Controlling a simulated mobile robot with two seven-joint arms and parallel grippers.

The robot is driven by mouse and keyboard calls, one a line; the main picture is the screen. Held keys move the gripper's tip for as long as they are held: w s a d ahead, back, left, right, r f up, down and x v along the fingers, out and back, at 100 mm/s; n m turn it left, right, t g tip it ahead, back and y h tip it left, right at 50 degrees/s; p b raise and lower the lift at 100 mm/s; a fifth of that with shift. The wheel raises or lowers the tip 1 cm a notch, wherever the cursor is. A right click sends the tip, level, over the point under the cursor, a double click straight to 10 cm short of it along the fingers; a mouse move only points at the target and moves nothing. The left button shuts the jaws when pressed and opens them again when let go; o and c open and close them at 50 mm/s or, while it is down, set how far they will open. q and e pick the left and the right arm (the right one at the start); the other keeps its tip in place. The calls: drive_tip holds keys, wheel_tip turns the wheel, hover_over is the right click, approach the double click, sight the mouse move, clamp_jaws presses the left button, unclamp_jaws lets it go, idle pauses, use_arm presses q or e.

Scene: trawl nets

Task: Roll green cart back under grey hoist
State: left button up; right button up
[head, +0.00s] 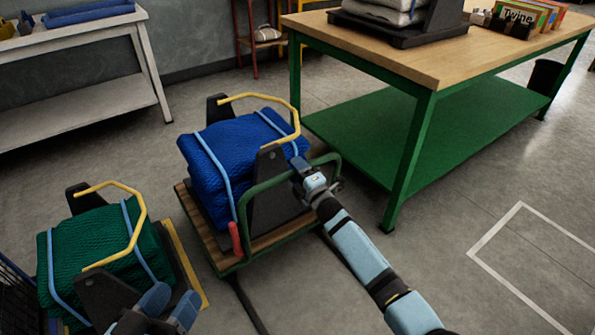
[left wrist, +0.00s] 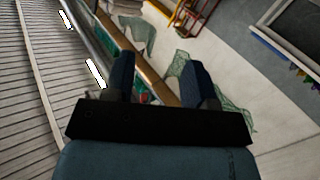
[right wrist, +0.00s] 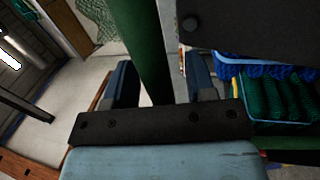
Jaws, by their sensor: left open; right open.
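The green cart (head: 232,268) has a wooden deck and a green tube handle (head: 262,186). It carries a blue net bundle (head: 228,165) with light blue straps, between dark brackets with a yellow bar (head: 262,97). A red grip (head: 236,240) hangs at the handle's near side. My right gripper (head: 316,181) is at the handle's right side. In the right wrist view a green tube (right wrist: 143,50) passes between its open fingers (right wrist: 163,85). My left gripper (head: 168,308) is open and empty, in front of a green net bundle (head: 95,255). I cannot identify the grey hoist.
The green-legged workbench (head: 440,62) with its green lower shelf (head: 430,135) stands just right of the cart. A white table (head: 85,110) stands at the back left. The green bundle sits close at the cart's left. A white floor outline (head: 495,232) lies on clear floor at right.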

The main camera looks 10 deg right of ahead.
use_arm(q)
drive_tip(key=shift+r, duration=0.15)
use_arm(e)
drive_tip(key=shift+s, duration=0.1)
drive_tip(key=shift+s+d+f, duration=0.1)
drive_tip(key=shift+s, duration=0.15)
use_arm(q)
drive_tip(key=r+t+p, duration=0.1)
drive_tip(key=r, duration=0.1)
drive_tip(key=r+p, duration=0.1)
drive_tip(key=r+t+p, duration=0.1)
drive_tip(key=r+p, duration=0.1)
drive_tip(key=shift+a+r+n+t, duration=0.25)
drive_tip(key=shift+r+n+t, duration=0.05)
drive_tip(key=shift+r, duration=0.05)
use_arm(e)
drive_tip(key=v, duration=1.3)
use_arm(q)
drive_tip(key=shift+s+f, duration=0.1)
use_arm(e)
drive_tip(key=shift+s, duration=0.15)
